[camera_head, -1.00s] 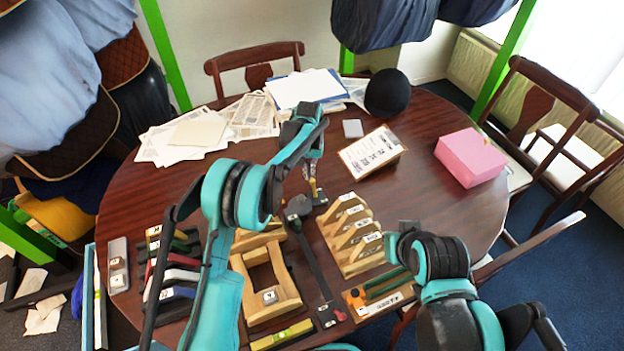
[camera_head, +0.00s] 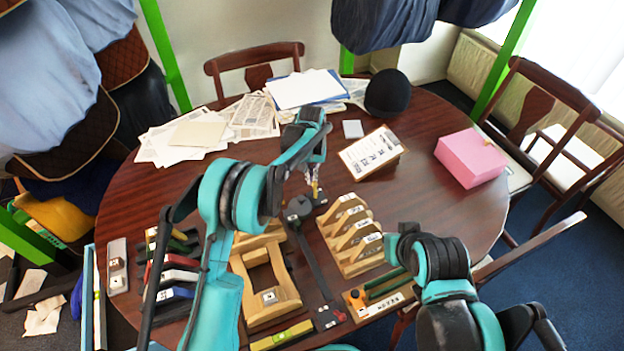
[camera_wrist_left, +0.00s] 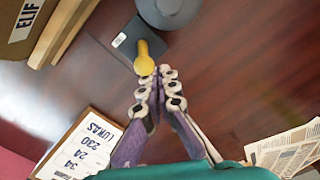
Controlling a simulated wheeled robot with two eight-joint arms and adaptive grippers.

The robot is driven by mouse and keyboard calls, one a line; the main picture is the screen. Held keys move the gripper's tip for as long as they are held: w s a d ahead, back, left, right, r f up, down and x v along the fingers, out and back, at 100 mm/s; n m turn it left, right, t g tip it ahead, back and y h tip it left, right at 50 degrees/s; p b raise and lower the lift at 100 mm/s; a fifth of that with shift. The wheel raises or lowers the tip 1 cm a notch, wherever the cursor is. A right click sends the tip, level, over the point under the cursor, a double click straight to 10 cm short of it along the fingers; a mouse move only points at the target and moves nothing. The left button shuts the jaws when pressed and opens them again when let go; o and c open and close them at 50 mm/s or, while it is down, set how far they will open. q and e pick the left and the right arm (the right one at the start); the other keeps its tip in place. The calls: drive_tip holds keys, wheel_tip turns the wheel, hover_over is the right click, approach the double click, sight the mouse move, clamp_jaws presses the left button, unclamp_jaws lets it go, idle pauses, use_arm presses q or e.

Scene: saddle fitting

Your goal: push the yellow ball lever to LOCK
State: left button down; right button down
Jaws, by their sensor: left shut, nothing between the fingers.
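The yellow ball lever (camera_wrist_left: 146,60) stands on a dark grey plate (camera_wrist_left: 122,42) with a small light label in the left wrist view. Its knob is just ahead of my left gripper (camera_wrist_left: 166,74), whose fingers are shut and empty. The fingertips are at or very near the knob; I cannot tell if they touch. In the head view my left gripper (camera_head: 312,172) hangs over the same spot, and the lever (camera_head: 316,190) shows as a small yellow streak below it. The LOCK marking is not readable.
A dark round hub with a long bar (camera_head: 311,255) lies beside the lever. A wooden rack (camera_head: 352,236) stands to its right and a wooden frame (camera_head: 288,292) to its left. A clipboard (camera_head: 372,153) and pink box (camera_head: 470,158) lie farther right, with bare table between.

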use_arm(q)
drive_tip(key=shift+s+d, duration=0.25)
drive_tip(key=shift+s, duration=0.3)
drive_tip(key=shift+s+d, duration=0.2)
drive_tip(key=shift+s, duration=0.35)
drive_tip(key=shift+w+a, duration=0.25)
drive_tip(key=shift+w, duration=0.35)
wheel_tip(320, 180, up, 7)
drive_tip(key=p, duration=0.4)
idle(0.3)
